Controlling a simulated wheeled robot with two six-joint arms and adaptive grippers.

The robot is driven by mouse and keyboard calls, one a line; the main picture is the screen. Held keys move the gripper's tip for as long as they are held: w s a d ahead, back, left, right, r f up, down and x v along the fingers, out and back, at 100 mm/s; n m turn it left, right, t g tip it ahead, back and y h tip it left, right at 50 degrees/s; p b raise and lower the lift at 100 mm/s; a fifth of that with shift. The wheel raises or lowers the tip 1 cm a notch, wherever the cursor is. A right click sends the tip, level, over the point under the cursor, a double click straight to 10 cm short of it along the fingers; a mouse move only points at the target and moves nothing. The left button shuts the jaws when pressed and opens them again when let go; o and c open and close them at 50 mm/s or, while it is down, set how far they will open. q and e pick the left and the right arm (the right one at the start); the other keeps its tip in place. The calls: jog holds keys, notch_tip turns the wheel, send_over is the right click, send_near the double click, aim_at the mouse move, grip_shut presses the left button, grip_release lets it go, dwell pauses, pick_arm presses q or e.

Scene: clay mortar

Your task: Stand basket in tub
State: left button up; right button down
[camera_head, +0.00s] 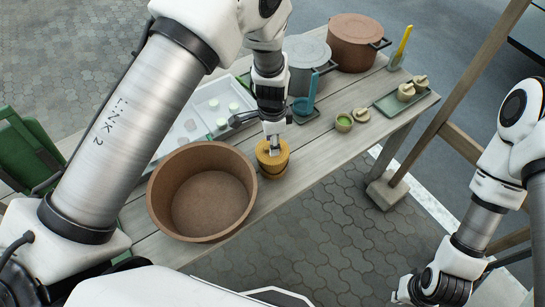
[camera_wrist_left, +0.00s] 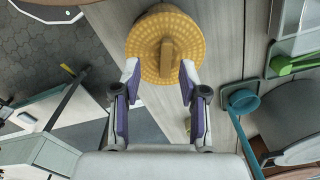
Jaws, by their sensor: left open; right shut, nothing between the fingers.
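The yellow woven basket (camera_head: 280,163) stands upright on the wooden table, just right of the tub. It has a round top with a raised bar-like handle, seen from above in the left wrist view (camera_wrist_left: 145,35). The wide brown tub (camera_head: 158,205) stands at the table's near left and looks empty. My left gripper (camera_head: 274,148) is over the basket, its fingers open on either side of the handle in the left wrist view (camera_wrist_left: 160,80). I cannot tell whether they touch it. My right gripper (camera_head: 404,294) is shut and empty at the lower right, away from the table.
A pale tray (camera_head: 190,132) with small cups lies behind the tub. A grey lidded pot (camera_head: 307,50), a brown pot (camera_head: 354,42) and a blue ladle (camera_head: 312,92) stand behind the basket. A small green-filled bowl (camera_head: 343,123) and green tray (camera_head: 390,107) are to the right.

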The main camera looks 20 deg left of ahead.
pick_arm(q)
jog(key=f, duration=0.2)
jog(key=w+f, duration=0.1)
jog(key=shift+a, duration=0.25)
jog(key=shift+s+d, duration=0.1)
jog(key=shift+s, duration=0.05)
jog(key=shift+s+r, duration=0.1)
jog(key=shift+r, duration=0.05)
jog(key=c, duration=0.4)
jog(key=shift+d, duration=0.1)
grip_shut()
jog(key=shift+r, duration=0.15)
